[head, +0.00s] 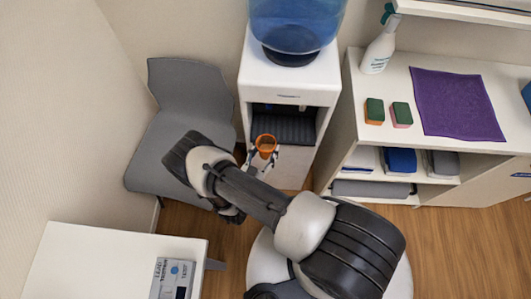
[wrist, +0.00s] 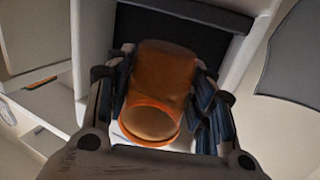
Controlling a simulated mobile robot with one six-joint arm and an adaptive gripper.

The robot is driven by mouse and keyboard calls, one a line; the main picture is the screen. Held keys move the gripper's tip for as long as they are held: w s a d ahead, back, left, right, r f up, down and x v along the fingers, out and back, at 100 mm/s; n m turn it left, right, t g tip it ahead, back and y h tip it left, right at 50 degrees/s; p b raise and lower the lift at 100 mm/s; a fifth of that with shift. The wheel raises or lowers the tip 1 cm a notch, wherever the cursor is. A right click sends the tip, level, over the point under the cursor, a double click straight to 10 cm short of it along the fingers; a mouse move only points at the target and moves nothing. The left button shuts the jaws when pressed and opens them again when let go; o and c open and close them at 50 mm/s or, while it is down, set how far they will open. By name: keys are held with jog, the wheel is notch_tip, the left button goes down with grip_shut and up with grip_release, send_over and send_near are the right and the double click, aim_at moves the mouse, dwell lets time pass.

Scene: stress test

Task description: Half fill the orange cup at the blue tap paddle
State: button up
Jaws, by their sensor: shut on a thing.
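The orange cup (head: 265,143) is held in my gripper (head: 263,158), in front of the water dispenser (head: 290,82). In the wrist view the cup (wrist: 160,85) sits between the two fingers of my gripper (wrist: 160,100), which are shut on it. Its rim shows at the bottom of that picture. I cannot make out any water in the cup. The dispenser has a blue bottle (head: 298,22) on top and a dark recess (head: 283,125) in its front.
A grey chair (head: 185,100) stands left of the dispenser. On the right, a white cabinet (head: 350,125) bears a spray bottle (head: 379,48), two sponges (head: 374,111) and a purple cloth (head: 455,103). A white table (head: 110,262) is at the lower left.

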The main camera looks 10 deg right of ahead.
jog(key=w+d, duration=0.1)
jog(key=w, duration=0.2)
jog(key=w+d+b, duration=0.1)
jog(key=w, duration=0.2)
jog(key=w+d+b, duration=0.1)
jog(key=w, duration=0.2)
jog(key=shift+w+d+b, duration=0.15)
jog(key=shift+w+b, duration=0.1)
jog(key=shift+w, duration=0.3)
jog(key=shift+w+d+b, duration=0.15)
jog(key=shift+w+b, duration=0.1)
jog(key=shift+w, duration=0.3)
jog(key=shift+w, duration=0.15)
jog(key=shift+w+d+b, duration=0.2)
jog(key=shift+w+b, duration=0.1)
jog(key=shift+w, duration=0.2)
jog(key=shift+w+d+b, duration=0.15)
jog(key=shift+w+b, duration=0.15)
jog(key=shift+w, duration=0.2)
jog(key=shift+s, duration=0.1)
dwell(1.7)
jog(key=shift+s+a+p, duration=0.2)
jog(key=shift+s+a, duration=0.05)
jog(key=shift+s, duration=0.55)
jog(key=shift+s+a+p, duration=0.25)
jog(key=shift+s+a, duration=0.05)
jog(key=shift+s, duration=0.45)
jog(key=shift+s+a+p, duration=0.2)
jog(key=shift+s+a, duration=0.05)
jog(key=shift+s, duration=0.55)
